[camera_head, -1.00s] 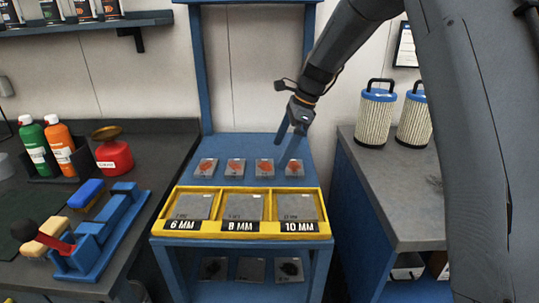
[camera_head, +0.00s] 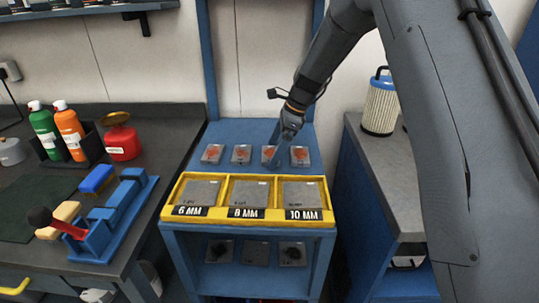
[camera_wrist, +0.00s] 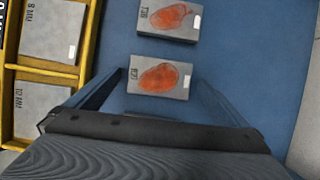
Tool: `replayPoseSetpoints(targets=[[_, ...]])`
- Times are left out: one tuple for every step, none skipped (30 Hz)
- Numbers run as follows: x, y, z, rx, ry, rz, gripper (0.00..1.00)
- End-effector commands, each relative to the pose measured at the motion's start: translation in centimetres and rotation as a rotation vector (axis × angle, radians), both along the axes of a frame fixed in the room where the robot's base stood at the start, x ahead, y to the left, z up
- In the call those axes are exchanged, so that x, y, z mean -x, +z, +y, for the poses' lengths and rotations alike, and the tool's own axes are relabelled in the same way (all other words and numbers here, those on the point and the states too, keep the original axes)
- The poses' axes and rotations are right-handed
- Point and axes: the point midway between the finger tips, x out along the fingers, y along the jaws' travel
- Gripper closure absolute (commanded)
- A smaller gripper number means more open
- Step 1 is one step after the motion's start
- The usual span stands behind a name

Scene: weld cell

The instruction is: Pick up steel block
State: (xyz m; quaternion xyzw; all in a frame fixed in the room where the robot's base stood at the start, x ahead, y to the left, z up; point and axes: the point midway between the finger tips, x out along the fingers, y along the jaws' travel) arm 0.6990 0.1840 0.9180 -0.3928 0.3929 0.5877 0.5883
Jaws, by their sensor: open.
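Several small grey steel blocks with red-orange patches lie in a row on the blue bench behind the yellow tray. In the head view, my gripper (camera_head: 273,147) is low over the row, its fingertips at the third steel block from the left (camera_head: 269,157). The rightmost steel block (camera_head: 300,156) stands clear of the fingers. In the wrist view, my gripper (camera_wrist: 160,82) is open, with one finger on each side of a steel block (camera_wrist: 159,80). Another steel block (camera_wrist: 170,19) lies above it. I cannot tell whether the fingertips touch anything.
The yellow tray (camera_head: 247,223), marked 6, 8 and 10 MM, holds flat grey plates in front of the row. A lower shelf holds more blocks (camera_head: 254,251). Benches stand left (camera_head: 160,135) and right (camera_head: 400,185); a white canister (camera_head: 380,107) is on the right one.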

Motion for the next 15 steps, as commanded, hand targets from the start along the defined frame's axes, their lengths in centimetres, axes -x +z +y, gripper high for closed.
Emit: replayPoseSetpoints(targets=[[0.00, -0.01, 0.03, 0.000, 0.000, 0.000, 0.00], [0.00, -0.01, 0.04, 0.000, 0.001, 0.000, 0.00], [0.00, -0.01, 0.05, 0.000, 0.001, 0.000, 0.00], [0.01, -0.01, 0.06, 0.000, 0.001, 0.000, 0.00], [0.01, 0.00, 0.07, 0.000, 0.001, 0.000, 0.03], [0.02, 0.00, 0.08, 0.000, 0.001, 0.001, 0.10], [0.02, 0.00, 0.08, 0.000, 0.001, 0.001, 0.15], [0.03, 0.00, 0.09, 0.000, 0.002, 0.000, 0.20], [0.03, 0.00, 0.09, 0.000, 0.002, 0.000, 0.27], [0.03, 0.01, 0.09, 0.000, 0.002, 0.000, 0.32], [0.03, 0.01, 0.09, 0.000, 0.002, 0.000, 0.37], [0.03, 0.01, 0.09, 0.000, 0.002, 0.000, 0.44], [0.03, 0.01, 0.09, 0.000, 0.002, 0.000, 0.49], [0.03, 0.01, 0.10, 0.000, 0.002, 0.000, 0.54], [0.04, 0.02, 0.10, 0.000, 0.002, 0.000, 0.61]])
